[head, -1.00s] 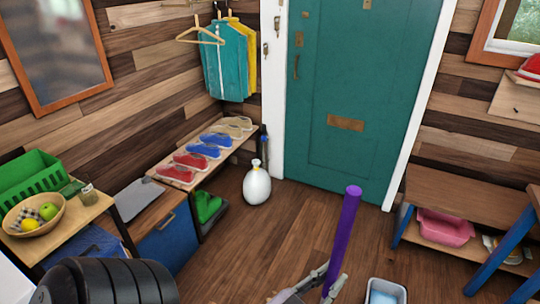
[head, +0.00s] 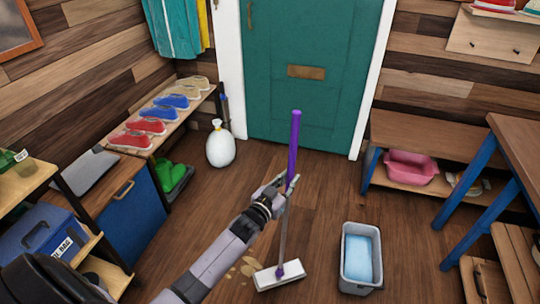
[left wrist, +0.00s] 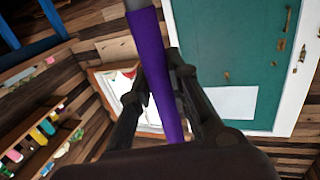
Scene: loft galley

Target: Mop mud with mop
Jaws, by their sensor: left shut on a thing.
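The mop (head: 295,140) has a purple handle grip, a grey pole and a flat white head (head: 279,275) resting on the wooden floor. My left gripper (head: 277,186) is shut around the mop's upper pole, at the lower part of the purple grip, and the mop stands nearly upright. In the left wrist view the purple handle (left wrist: 158,75) runs between the two dark fingers. Brownish mud spots (head: 247,268) lie on the floor just left of the mop head; my left arm hides part of that floor. My right gripper is not in view.
A grey bucket (head: 347,270) with blue water stands right of the mop. A white sack (head: 220,146) stands by the teal door (head: 303,110). A shoe bench (head: 188,113) lines the left, and a bench with a pink basin (head: 411,168) the right. The middle floor is clear.

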